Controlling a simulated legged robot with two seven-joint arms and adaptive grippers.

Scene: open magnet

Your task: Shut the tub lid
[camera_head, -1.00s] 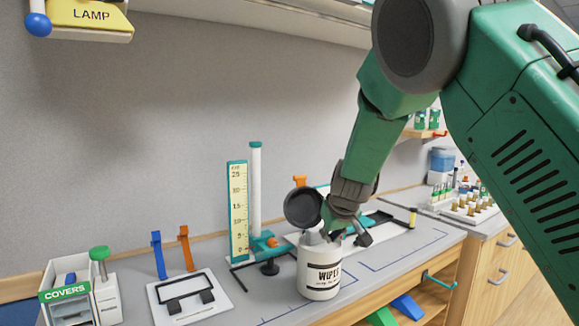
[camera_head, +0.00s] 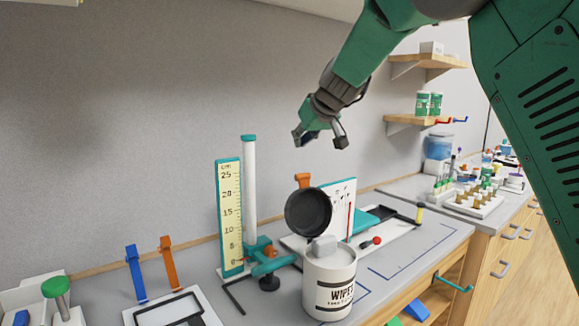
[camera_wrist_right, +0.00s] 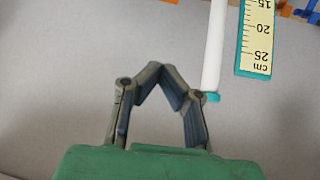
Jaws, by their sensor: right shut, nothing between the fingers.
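The white wipes tub (camera_head: 330,282) stands upright on the grey bench. Its round dark lid (camera_head: 308,213) is open, standing up at the tub's back left edge. A pale wipe sticks up from the tub's mouth. My right gripper (camera_head: 297,140) is above and behind the lid, clear of it and the tub. In the right wrist view the gripper (camera_wrist_right: 160,66) has its fingertips together with nothing between them. The tub and lid do not show in that view. My left gripper is not in view.
A height gauge with a yellow scale (camera_head: 230,212) and white post (camera_head: 249,190) stands left of the tub; it also shows in the wrist view. A white board (camera_head: 336,205) stands behind the tub. Shelves (camera_head: 425,62) hang at the right. Air around the gripper is free.

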